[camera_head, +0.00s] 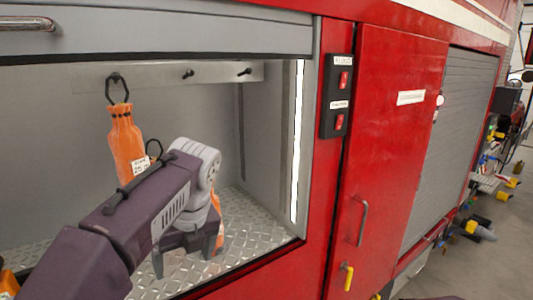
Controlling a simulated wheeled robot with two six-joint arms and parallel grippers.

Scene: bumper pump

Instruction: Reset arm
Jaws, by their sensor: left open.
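My left arm comes in from the lower left and reaches into the open compartment of a red truck. My left gripper (186,258) points down over the diamond-plate floor (255,235), fingers apart, with nothing visible between them. An orange bag-like item (126,140) with a white tag hangs by a black loop from a hook on the back rail, behind my arm. Another orange piece (217,215) shows just right of my gripper, partly hidden by it; I cannot tell whether they touch. My right gripper is out of view.
Two more hooks (188,73) on the rail are empty. The compartment's right wall and red frame (318,190) stand right of my gripper. A black switch panel (338,95) and a red door with a handle (362,222) are farther right. The right part of the compartment floor is clear.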

